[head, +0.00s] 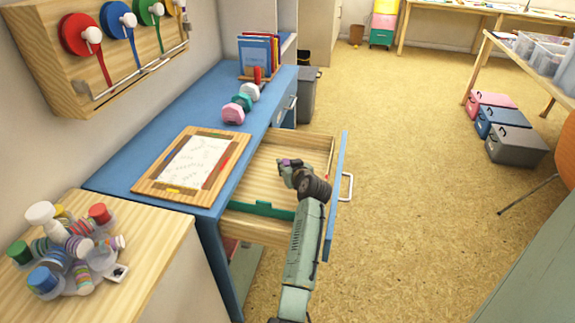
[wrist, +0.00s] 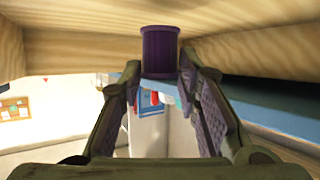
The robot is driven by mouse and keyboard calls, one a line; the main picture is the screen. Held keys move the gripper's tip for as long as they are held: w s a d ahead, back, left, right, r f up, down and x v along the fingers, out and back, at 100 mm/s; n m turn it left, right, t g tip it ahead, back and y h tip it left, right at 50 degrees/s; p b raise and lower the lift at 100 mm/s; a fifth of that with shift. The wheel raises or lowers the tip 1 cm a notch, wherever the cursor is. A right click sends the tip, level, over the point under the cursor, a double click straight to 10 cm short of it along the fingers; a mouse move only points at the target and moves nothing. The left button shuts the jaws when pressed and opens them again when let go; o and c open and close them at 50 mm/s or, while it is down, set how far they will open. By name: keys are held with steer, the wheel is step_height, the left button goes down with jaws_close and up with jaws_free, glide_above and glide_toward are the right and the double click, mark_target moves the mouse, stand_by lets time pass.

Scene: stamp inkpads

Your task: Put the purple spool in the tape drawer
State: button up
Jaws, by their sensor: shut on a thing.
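The purple spool (wrist: 160,48) is upright between my fingertips in the wrist view. My gripper (wrist: 161,72) is shut on it. In the head view my gripper (head: 291,170) is over the open wooden drawer of the blue desk. Only a small purple bit of the spool (head: 285,162) shows there, the rest hidden by the gripper. The drawer (head: 262,165) is pulled out to the right, with a blue front and a silver handle. I cannot tell whether the spool touches the drawer bottom.
A green divider (head: 262,208) crosses the drawer's near part. The drawer front (head: 336,190) stands right of my gripper. A wooden board with paper (head: 162,190) lies on the desk (head: 125,160), with several dumbbell-like items behind it. The drawer's visible floor is otherwise bare.

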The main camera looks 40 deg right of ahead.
steer(key=shift+f, duration=0.25)
steer(key=shift+f, duration=0.1)
steer(key=shift+f+b, duration=0.4)
steer(key=shift+b, duration=0.2)
steer(key=shift+f, duration=0.15)
steer(key=o, duration=0.9)
steer(key=shift+o, duration=0.2)
